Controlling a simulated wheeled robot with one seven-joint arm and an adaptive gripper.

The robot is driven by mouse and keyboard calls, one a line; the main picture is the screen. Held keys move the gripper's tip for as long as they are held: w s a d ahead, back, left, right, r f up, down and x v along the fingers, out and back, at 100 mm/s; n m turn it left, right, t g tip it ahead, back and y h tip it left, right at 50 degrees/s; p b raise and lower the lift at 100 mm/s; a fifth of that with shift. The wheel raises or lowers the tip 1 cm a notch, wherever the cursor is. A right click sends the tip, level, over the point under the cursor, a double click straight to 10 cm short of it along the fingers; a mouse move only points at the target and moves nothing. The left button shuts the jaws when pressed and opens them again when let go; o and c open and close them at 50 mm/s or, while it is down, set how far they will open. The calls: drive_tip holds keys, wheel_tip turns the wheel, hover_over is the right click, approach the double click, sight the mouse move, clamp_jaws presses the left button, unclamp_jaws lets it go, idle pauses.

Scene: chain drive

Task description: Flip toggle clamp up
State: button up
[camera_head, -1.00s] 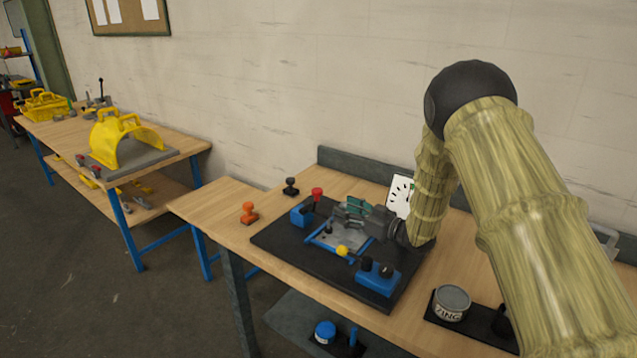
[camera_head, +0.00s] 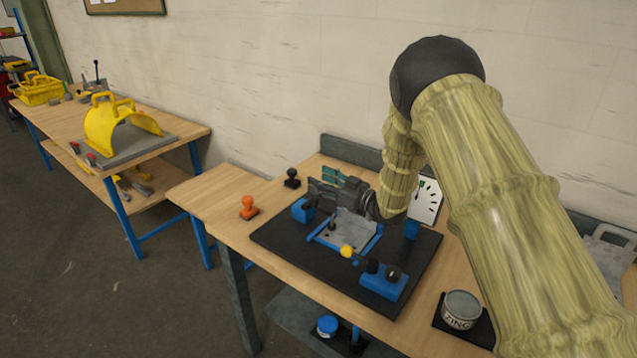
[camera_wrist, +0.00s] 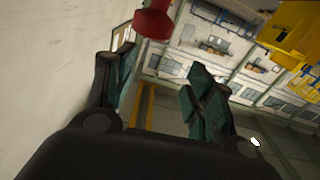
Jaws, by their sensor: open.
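The toggle clamp's blue base (camera_head: 302,210) stands at the back left of the black fixture plate (camera_head: 275,233). Its red knob (camera_wrist: 152,20) shows close up at the top of the wrist view. In the head view the knob is hidden behind my gripper (camera_head: 320,180). My gripper is open, with green-padded fingers held above the blue base. In the wrist view, the knob lies toward the left finger, above the gap between my fingertips (camera_wrist: 163,62). I see no clear contact with it.
On the plate are a blue frame, a yellow knob (camera_head: 347,251) and a blue block with black knobs (camera_head: 383,284). An orange stamp-like piece (camera_head: 248,207) and a black one (camera_head: 292,178) stand left.

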drive_tip(key=shift+m, duration=0.4)
drive_tip(key=w+f, duration=0.2)
drive_tip(key=f, duration=0.1)
drive_tip(key=w+f, duration=0.1)
drive_tip(key=w, duration=0.1)
drive_tip(key=shift+a+f, duration=0.35)
drive_tip(key=shift+f, duration=0.05)
drive_tip(key=shift+w, duration=0.3)
drive_tip(key=shift+r, duration=0.1)
drive_tip(key=c, duration=0.3)
drive_tip(key=shift+s+r, duration=0.6)
drive_tip(key=shift+s, duration=0.1)
clamp_jaws()
drive_tip(key=shift+d, duration=0.15)
